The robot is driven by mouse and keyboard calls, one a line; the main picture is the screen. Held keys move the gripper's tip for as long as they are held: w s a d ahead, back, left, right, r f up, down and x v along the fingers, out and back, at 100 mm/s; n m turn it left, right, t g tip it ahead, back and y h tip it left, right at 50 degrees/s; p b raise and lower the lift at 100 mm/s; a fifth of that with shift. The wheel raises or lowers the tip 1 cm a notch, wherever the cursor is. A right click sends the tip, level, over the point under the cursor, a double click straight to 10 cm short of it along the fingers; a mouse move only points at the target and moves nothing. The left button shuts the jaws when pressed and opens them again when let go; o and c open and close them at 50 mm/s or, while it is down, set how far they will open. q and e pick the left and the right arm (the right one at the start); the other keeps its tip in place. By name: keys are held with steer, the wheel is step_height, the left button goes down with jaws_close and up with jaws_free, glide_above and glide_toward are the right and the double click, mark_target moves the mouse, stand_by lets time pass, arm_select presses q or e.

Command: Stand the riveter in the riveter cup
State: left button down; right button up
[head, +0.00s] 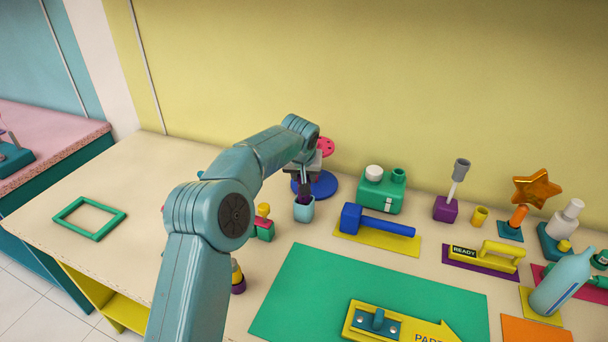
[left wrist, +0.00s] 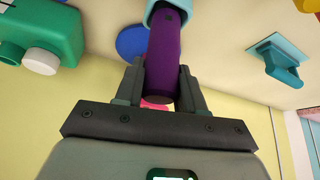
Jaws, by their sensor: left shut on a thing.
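My left gripper (head: 304,184) is shut on a purple cylindrical tool, which I take to be the riveter (left wrist: 165,62). The fingers close on it from both sides in the left wrist view (left wrist: 160,85). The light-blue riveter cup (head: 303,211) stands on the table directly below the gripper; its rim also shows at the top of the left wrist view (left wrist: 153,17). The riveter's far end is at the cup's mouth and appears to be inside it; how deep is hidden. My right gripper is not in view.
A blue disc (head: 322,186) stands close behind the cup, with a pink disc (head: 326,147) above. A green box (head: 380,192) and a blue-handled tool (head: 378,222) on a yellow mat are to the right. A green frame (head: 88,219) lies left, with bare table around it.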

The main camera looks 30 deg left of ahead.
arm_select(q)
steer(key=shift+f, duration=0.1)
steer(key=shift+f+b, duration=0.6)
steer(key=shift+f, duration=0.05)
steer(key=shift+r+p, duration=0.1)
steer(key=shift+p, duration=0.2)
steer(key=shift+f+b, duration=0.3)
steer(key=shift+f, duration=0.05)
jaws_free()
stand_by(0.5)
steer(key=shift+v, duration=1.45)
steer(key=v, duration=0.6)
steer(key=shift+p, duration=0.45)
